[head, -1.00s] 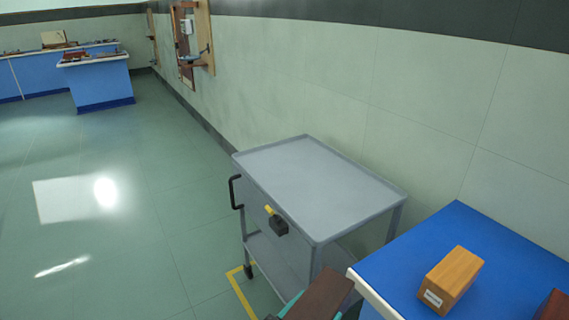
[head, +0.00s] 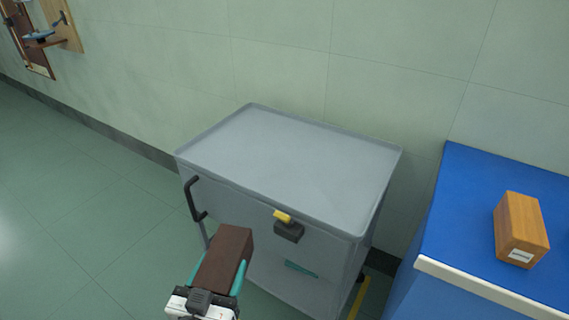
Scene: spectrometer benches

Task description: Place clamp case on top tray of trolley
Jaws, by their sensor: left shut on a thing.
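The grey trolley (head: 300,158) stands against the wall in the middle of the head view. Its top tray is empty, with a low raised rim. My left gripper (head: 222,283) has teal fingers and is shut on a dark brown block-shaped case (head: 226,254), which I take to be the clamp case. The case is held in front of the trolley's near left side, apart from the tray as far as I can tell. My right gripper is not in view.
A blue bench (head: 465,215) with a white front edge stands to the right, bearing a labelled orange-brown wooden box (head: 519,229). The trolley has a black handle (head: 193,199) and a black and yellow fitting (head: 289,228). Floor is clear at left.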

